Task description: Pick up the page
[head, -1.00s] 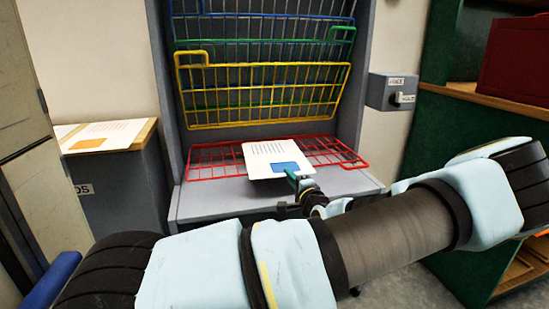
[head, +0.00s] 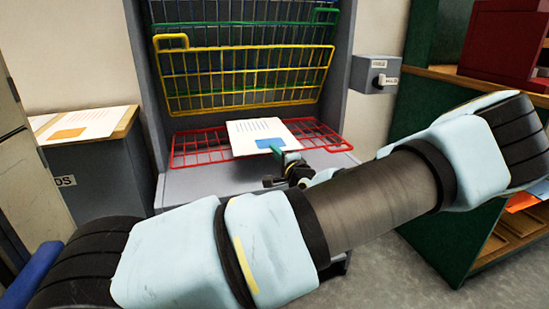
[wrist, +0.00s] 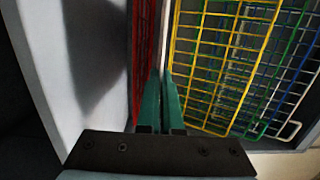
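The page (head: 256,131) is white with dark lines of text and a blue rectangle. It lies roughly level over the red wire rack (head: 196,150). My gripper (head: 282,154) holds its near edge by the blue rectangle. In the wrist view the page (wrist: 164,38) shows edge-on as a thin white strip between the two green fingertips (wrist: 162,78). A narrow gap shows between the page and the red rack (wrist: 143,50), so it seems slightly above the wires. The fingers are close together.
Yellow, blue and green wire racks (head: 245,75) stand tilted up behind the red one. A cabinet at left bears another page with an orange rectangle (head: 69,133). A grey switch box (head: 376,74) is on the right. Green shelves with a red box (head: 505,45) stand farther right.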

